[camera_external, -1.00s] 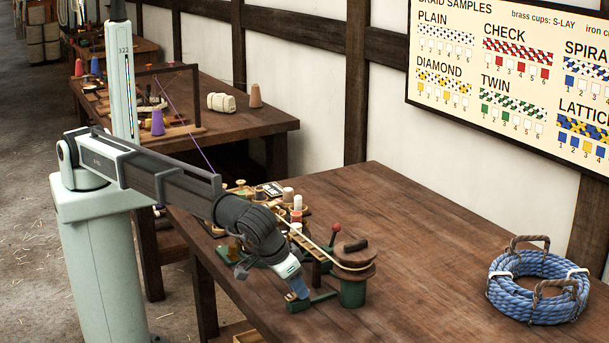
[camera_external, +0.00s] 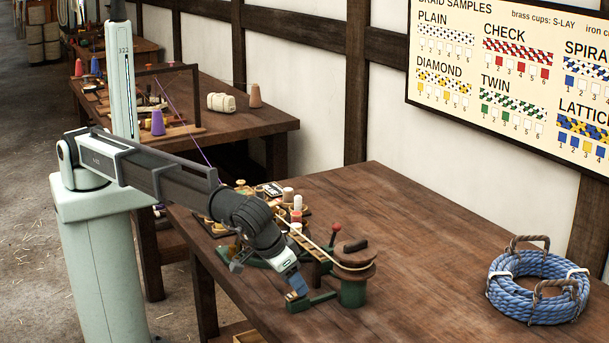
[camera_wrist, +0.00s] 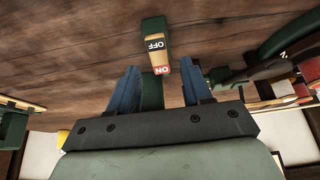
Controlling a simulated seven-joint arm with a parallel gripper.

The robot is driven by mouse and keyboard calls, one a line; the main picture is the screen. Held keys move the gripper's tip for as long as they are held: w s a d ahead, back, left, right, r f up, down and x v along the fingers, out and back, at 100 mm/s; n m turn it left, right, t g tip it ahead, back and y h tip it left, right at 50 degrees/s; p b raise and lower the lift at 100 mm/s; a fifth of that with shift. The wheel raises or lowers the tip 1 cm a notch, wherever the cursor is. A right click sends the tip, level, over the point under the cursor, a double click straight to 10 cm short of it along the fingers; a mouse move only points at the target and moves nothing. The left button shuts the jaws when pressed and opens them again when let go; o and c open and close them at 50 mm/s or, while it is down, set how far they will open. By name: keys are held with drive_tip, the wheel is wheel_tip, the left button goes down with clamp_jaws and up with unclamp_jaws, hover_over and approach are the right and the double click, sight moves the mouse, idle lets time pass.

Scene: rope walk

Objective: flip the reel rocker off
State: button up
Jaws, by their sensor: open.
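The reel rocker (camera_wrist: 156,50) shows in the wrist view as a small tan switch plate with OFF lettering and a red ON end, set in a green housing (camera_wrist: 153,25). Its ON end is nearer my gripper (camera_wrist: 159,85). My gripper's two blue fingers are apart and empty, one on each side of the switch's line, and do not visibly touch it. In the external view my gripper (camera_external: 298,293) is low over the front of the green reel base (camera_external: 322,298). The rocker itself is hidden or too small to tell there.
A lever with a red knob (camera_external: 335,227) and several bobbins (camera_external: 297,204) are behind. A blue rope coil (camera_external: 537,287) lies at the right. The table (camera_external: 430,240) between is clear.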

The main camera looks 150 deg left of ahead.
drive_tip(key=v, duration=1.1)
drive_tip(key=shift+d+r, duration=0.15)
drive_tip(key=shift+r, duration=0.2)
drive_tip(key=s+d+f+m+h, duration=0.2)
drive_tip(key=s+d+f+m, duration=0.35)
drive_tip(key=s+f, duration=0.4)
drive_tip(key=s+d+f+m+h, duration=0.1)
drive_tip(key=s+d+f+m, duration=0.45)
drive_tip(key=f, duration=0.75)
drive_tip(key=s+d+f+m+h, duration=0.2)
drive_tip(key=s+d+f+m, duration=0.2)
drive_tip(key=s+f+m, duration=0.55)
drive_tip(key=s+d+f+g, duration=0.2)
drive_tip(key=s+f, duration=0.6)
drive_tip(key=s, duration=0.5)
drive_tip(key=s+d+f+n+g, duration=0.1)
drive_tip(key=s+d+f, duration=0.3)
drive_tip(key=s+f, duration=0.4)
drive_tip(key=s+d+f+n+g, duration=0.1)
drive_tip(key=s+d+f+g, duration=0.2)
drive_tip(key=s, duration=1.6)
wheel_tip(320, 180, down, 5)
drive_tip(key=shift+s+d+r+g, duration=0.1)
drive_tip(key=shift+s+d+g, duration=0.2)
drive_tip(key=shift+d+g, duration=0.15)
